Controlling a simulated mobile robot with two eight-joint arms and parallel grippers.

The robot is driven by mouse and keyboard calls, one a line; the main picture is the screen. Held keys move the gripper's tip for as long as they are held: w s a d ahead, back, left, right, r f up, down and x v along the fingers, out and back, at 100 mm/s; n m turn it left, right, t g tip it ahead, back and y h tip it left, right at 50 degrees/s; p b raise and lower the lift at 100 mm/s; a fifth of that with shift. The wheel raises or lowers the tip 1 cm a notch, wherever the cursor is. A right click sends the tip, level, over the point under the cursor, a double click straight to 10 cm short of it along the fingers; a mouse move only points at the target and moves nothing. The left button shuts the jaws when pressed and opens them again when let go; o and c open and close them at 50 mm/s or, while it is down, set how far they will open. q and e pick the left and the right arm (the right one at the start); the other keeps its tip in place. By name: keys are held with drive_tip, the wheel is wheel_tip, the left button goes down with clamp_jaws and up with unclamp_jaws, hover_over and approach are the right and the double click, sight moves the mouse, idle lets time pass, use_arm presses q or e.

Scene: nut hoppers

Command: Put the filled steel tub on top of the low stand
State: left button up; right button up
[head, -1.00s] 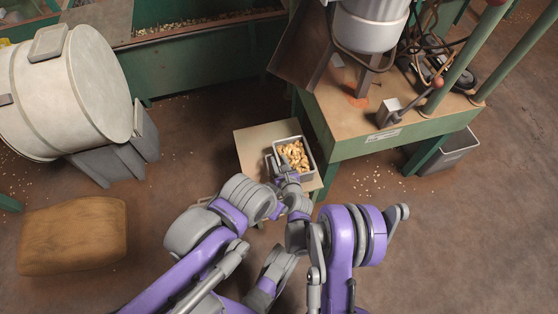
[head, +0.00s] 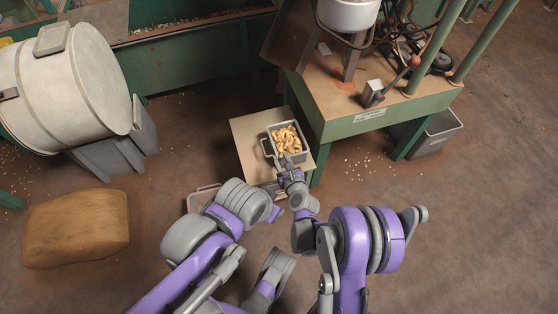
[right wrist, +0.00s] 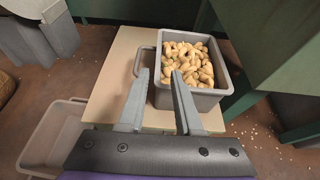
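The steel tub (head: 269,147) is grey and filled with tan cashew-like nuts. It rests upright on the tan top of the low stand (head: 246,128), towards its right side. In the right wrist view the tub (right wrist: 196,98) and its left handle (right wrist: 138,62) show clearly, with the stand top (right wrist: 107,92) bare to the left. My right gripper (head: 285,160) is at the tub's near side. In the wrist view its fingers (right wrist: 160,76) are apart with nothing gripped; their tips overlap the tub's near left corner. Contact is unclear.
A green-framed bench (head: 340,127) with a machine stands close to the stand's right. A pale empty bin (right wrist: 50,145) is on the floor left of the stand. A large drum (head: 75,85), a brown sack (head: 75,228) and a grey bin (head: 435,137) stand farther out.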

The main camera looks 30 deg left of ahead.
drive_tip(key=shift+s+d+r, duration=0.25)
drive_tip(key=shift+s+d, duration=0.05)
drive_tip(key=shift+d, duration=0.15)
drive_tip(key=d+r+n+g+h, duration=0.1)
drive_tip(key=d+r+n+h, duration=0.1)
drive_tip(key=d+r+n, duration=0.45)
drive_tip(key=d+r+n+h, duration=0.1)
drive_tip(key=d+r+n, duration=0.15)
drive_tip(key=d, duration=0.75)
drive_tip(key=d+r+n+g+h, duration=0.1)
drive_tip(key=d+r+n+h, duration=0.1)
drive_tip(key=d+r+n, duration=0.35)
drive_tip(key=s+d+r+n+g+h, duration=0.2)
drive_tip(key=s+d+n+h, duration=0.3)
drive_tip(key=s+d+n, duration=0.6)
drive_tip(key=s+d, duration=1)
drive_tip(key=d, duration=0.2)
drive_tip(key=shift+d+r+h, duration=0.25)
drive_tip(key=shift+d+h, duration=0.05)
drive_tip(key=shift+d, duration=0.05)
